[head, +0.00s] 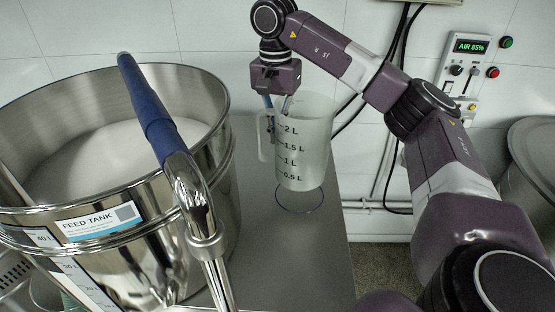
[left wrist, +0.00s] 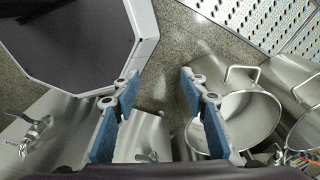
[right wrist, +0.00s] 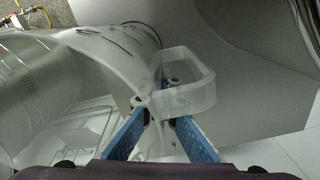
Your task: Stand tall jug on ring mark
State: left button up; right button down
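The tall jug (head: 312,150) is translucent, with dark litre marks, and looks upright in the head view. Its base shows just above and behind the ring mark (head: 300,211), a thin dark circle on the steel table. The jug covers the far part of the ring; whether its base touches the table, I cannot tell. My right gripper (head: 277,108) is at the jug's handle. My left gripper (left wrist: 158,88) is open and empty, away from the jug.
The large steel feed tank (head: 190,235) stands left of the jug. A chrome pipe with a blue grip (head: 148,105) rises in front of it. The steel table (head: 300,265) is bare in front of the ring. Steel pots (left wrist: 240,120) show below my left gripper.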

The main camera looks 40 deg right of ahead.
jog(key=shift+s+f, duration=0.15)
jog(key=shift+f, duration=0.5)
jog(key=shift+s+d+f, duration=0.1)
jog(key=shift+s+f, duration=0.05)
jog(key=shift+f, duration=0.45)
notch_tip(320, 180, down, 4)
jog(key=shift+r+p, duration=0.25)
jog(key=shift+p, duration=0.55)
jog(key=shift+f, duration=0.3)
jog(key=c, duration=2.7)
grip_release()
jog(key=shift+f, duration=0.35)
jog(key=o, duration=0.5)
pick_arm(q)
jog(key=shift+s+r, duration=0.1)
jog(key=shift+r, duration=0.7)
pick_arm(e)
jog(key=shift+o, duration=0.2)
